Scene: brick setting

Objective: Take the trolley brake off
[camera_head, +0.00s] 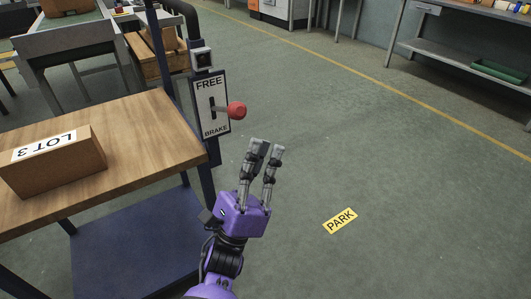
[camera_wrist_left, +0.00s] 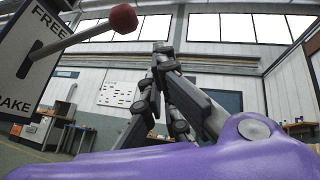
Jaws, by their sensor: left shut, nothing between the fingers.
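The trolley (camera_head: 140,118) has a wooden top and a dark blue frame at the left. A white plate (camera_head: 222,125) on its corner post reads FREE above and BRAKE below. A lever with a red knob (camera_head: 237,110) sticks out of the plate's slot. In the wrist view the knob (camera_wrist_left: 123,18) is at the upper left, and dark slot shows below the lever's root. Its exact place along the slot is hard to tell. My purple left gripper (camera_head: 266,148) is shut and empty, below and right of the knob, apart from it. My right gripper is out of view.
A box marked LOT 3 (camera_head: 60,165) sits on the trolley top. A yellow PARK label (camera_head: 340,221) lies on the floor. Benches stand behind, one with a green tray (camera_head: 498,71). The floor right of the trolley is clear.

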